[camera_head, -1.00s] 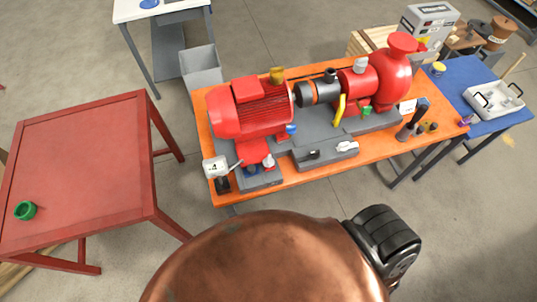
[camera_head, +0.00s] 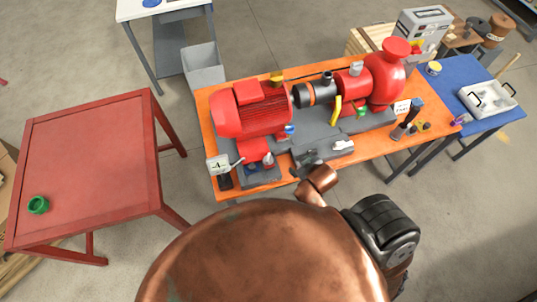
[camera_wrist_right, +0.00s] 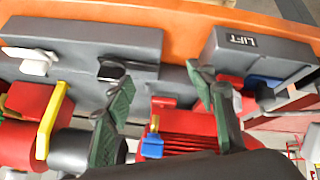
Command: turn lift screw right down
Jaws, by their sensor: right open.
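The red motor (camera_head: 252,112) sits on the grey skid on an orange bench. A grey block (camera_wrist_right: 255,52) marked LIFT stands at the motor's near left corner, with a blue part (camera_wrist_right: 262,81) by it; the block also shows in the head view (camera_head: 262,181). I cannot tell which part is the right lift screw. My left gripper is out of view.
A red pump (camera_head: 387,78) is at the skid's right end. A small sign (camera_head: 218,165) stands at the bench's left corner.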

